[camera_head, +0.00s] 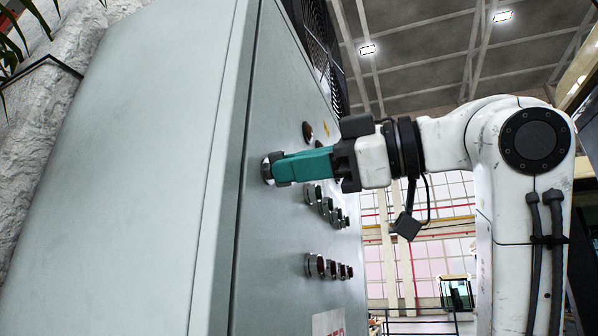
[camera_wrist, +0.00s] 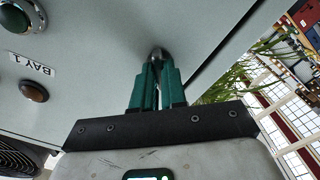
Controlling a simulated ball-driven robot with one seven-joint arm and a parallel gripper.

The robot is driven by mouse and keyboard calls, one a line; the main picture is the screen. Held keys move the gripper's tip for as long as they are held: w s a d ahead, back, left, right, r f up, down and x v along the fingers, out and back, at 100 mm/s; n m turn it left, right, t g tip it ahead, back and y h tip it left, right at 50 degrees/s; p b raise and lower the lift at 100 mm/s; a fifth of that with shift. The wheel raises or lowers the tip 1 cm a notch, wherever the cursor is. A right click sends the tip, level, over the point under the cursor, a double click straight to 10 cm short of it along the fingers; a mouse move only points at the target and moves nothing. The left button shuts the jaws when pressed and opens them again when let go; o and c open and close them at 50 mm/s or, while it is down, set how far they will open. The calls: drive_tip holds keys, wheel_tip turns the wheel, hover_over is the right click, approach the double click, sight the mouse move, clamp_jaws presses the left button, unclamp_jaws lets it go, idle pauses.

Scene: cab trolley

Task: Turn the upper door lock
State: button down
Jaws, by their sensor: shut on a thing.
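A round metal door lock (camera_head: 267,168) sits near the left edge of the grey cabinet's front panel (camera_head: 290,235). My gripper (camera_head: 282,168) has its teal fingers shut on this lock, reaching in from the right. In the wrist view the two fingers of my gripper (camera_wrist: 157,75) close on the lock (camera_wrist: 158,53), and only its rounded metal top shows between the tips. The fingers hide most of the lock, so I cannot tell how it is turned.
Rows of buttons (camera_head: 318,267) stick out of the panel below and right of the fingers. A dark fan grille (camera_head: 318,45) is higher on the cabinet.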

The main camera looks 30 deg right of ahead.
drive_tip(key=shift+f+m+b, duration=0.1)
drive_tip(key=shift+m+b, duration=1.25)
drive_tip(key=shift+m, duration=2.75)
drive_tip(key=c, duration=1.2)
unclamp_jaws()
drive_tip(key=b+v, duration=0.3)
drive_tip(key=v, duration=0.7)
drive_tip(key=shift+s+d, duration=0.2)
drive_tip(key=shift+s, duration=0.05)
